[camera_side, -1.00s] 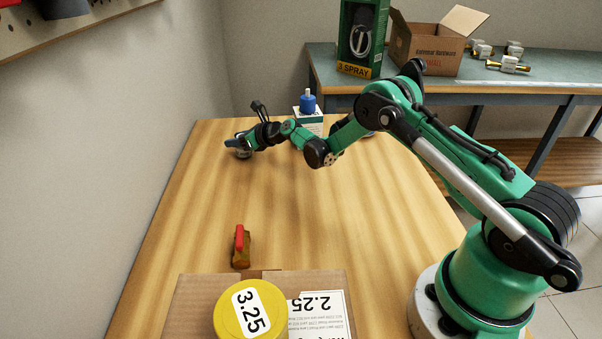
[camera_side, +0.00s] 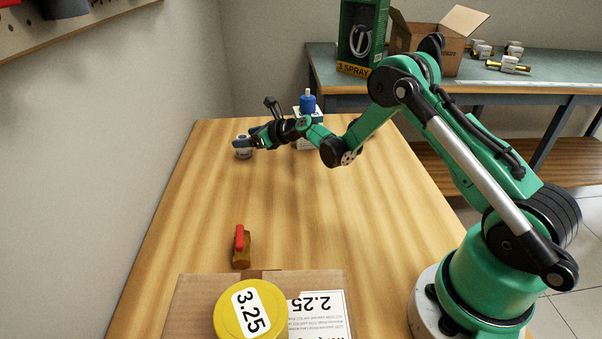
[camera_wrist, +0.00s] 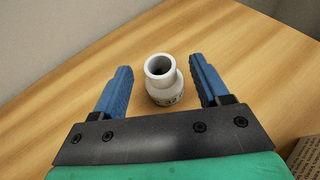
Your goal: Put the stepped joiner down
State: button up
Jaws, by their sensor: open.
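The stepped joiner (camera_wrist: 164,82) is a light grey, round, stepped pipe fitting. In the wrist view it stands upright on the wooden table, narrow end up, with printing on its wider lower part. In the side view the joiner (camera_side: 242,152) stands near the table's far left. My gripper (camera_wrist: 162,82) is open, with a blue finger on each side of the joiner and visible gaps between. In the side view my gripper (camera_side: 254,141) is just right of the joiner and partly overlaps it.
A bottle with a blue cap (camera_side: 308,100) and a white box (camera_side: 312,118) stand behind my wrist. A red-handled valve (camera_side: 241,246) is nearer the camera. A yellow tape roll (camera_side: 240,310) lies on a cardboard box (camera_side: 190,300). The middle of the table is clear.

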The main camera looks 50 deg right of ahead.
jog(key=v, duration=0.7)
jog(key=shift+s+d, duration=0.1)
jog(key=shift+s, duration=0.15)
jog(key=shift+s+r, duration=0.2)
jog(key=shift+r, duration=0.05)
jog(key=s+a+r+n+g, duration=0.2)
jog(key=s+a+r+n, duration=0.3)
jog(key=n, duration=0.6)
jog(key=s+a+r+n+g+h, duration=0.1)
jog(key=s+a+n+g, duration=0.1)
jog(key=s+n, duration=0.5)
jog(key=s+a+r+n+g+h, duration=0.1)
jog(key=s+n, duration=0.6)
jog(key=n, duration=0.8)
jog(key=shift+s+a+r+g+h, duration=0.3)
jog(key=shift+s+a+g+h, duration=0.15)
jog(key=shift+a, duration=0.7)
